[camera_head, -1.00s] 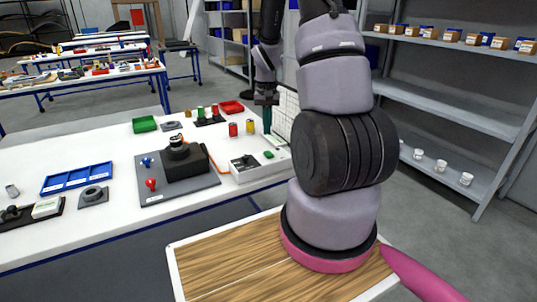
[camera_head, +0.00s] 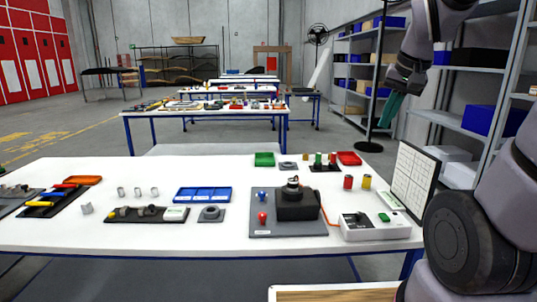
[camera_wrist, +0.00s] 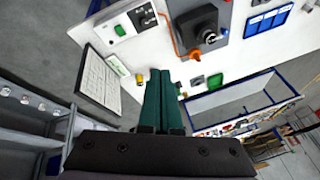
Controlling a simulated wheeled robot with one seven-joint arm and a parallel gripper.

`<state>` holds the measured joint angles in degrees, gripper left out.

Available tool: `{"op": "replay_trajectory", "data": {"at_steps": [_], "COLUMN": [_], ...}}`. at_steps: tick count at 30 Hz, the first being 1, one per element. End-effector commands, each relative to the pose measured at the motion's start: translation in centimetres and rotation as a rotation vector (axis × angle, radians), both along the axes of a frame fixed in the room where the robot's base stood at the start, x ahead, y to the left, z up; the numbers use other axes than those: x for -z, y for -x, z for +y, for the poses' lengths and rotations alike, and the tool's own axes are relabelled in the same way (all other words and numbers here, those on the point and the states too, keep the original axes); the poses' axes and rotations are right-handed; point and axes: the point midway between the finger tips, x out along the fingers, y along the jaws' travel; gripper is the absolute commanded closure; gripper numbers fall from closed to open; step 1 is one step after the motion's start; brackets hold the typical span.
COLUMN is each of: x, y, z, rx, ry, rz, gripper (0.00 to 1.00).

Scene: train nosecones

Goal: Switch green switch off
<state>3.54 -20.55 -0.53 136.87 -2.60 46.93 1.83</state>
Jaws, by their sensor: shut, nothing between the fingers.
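The green switch (camera_head: 384,217) sits on the top right of a white control box (camera_head: 372,231) on the white table. The switch also shows in the wrist view (camera_wrist: 119,30), at the upper left. The pictures do not show clearly whether it is on or off. My gripper (camera_head: 388,112), with dark green fingers, is raised well above and behind the box, at the upper right of the head view. In the wrist view its fingers (camera_wrist: 161,72) lie together with nothing between them. They are apart from the switch and the box.
A white panel (camera_head: 413,180) stands upright behind the box. A red can (camera_head: 348,182) and a yellow can (camera_head: 366,182) stand near it. A dark machine (camera_head: 296,203) on a grey plate is left of the box, joined by an orange cable. Shelves stand at the right.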

Motion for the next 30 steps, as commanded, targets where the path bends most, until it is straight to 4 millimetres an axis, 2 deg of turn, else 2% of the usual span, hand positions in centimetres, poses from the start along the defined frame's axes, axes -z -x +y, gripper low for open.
{"op": "replay_trajectory", "data": {"at_steps": [1,6,12,16,30], "x": [-1.5,-4.2,-5.4,-5.5,-5.5], "y": [1.5,5.9,8.7,9.2,9.0], "z": [0.7,2.6,3.6,3.7,3.7], "rx": [-0.012,-0.043,-0.063,-0.067,-0.073], "ry": [-0.008,-0.037,-0.057,-0.061,-0.057], "rz": [-0.042,-0.137,-0.194,-0.202,-0.200], "gripper": [1.00,1.00,1.00,1.00,1.00]}}
